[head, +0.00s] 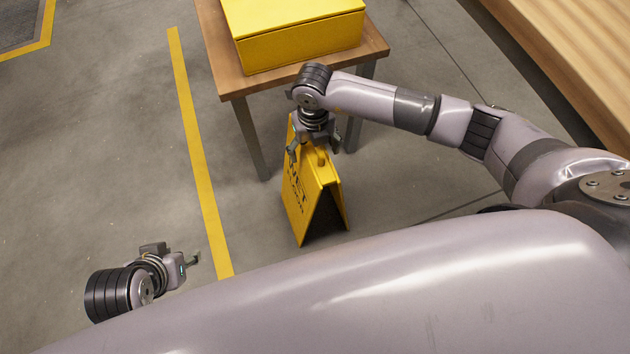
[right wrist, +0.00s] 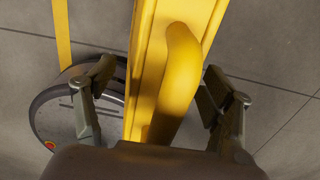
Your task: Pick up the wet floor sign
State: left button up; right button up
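The yellow wet floor sign (head: 309,190) stands on the floor as an upright A-frame in the head view, with dark lettering on its left face. My right gripper (head: 315,147) is above it, pointing down over its top, and hides part of the top edge. In the right wrist view, the sign's yellow top and raised rounded handle (right wrist: 178,80) lie between the fingers of the right gripper (right wrist: 158,85). These fingers are spread, with gaps on both sides. My left gripper (head: 190,263) is at the lower left of the head view, away from the sign; its finger opening is unclear.
A wooden table (head: 228,83) with a yellow box (head: 300,45) stands just behind the sign. A yellow floor line (head: 197,150) runs to its left. A wooden slatted surface (head: 570,50) is at the upper right. The floor at left is clear.

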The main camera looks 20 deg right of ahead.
grip_shut()
dwell(0.8)
jog(key=shift+r, duration=0.1)
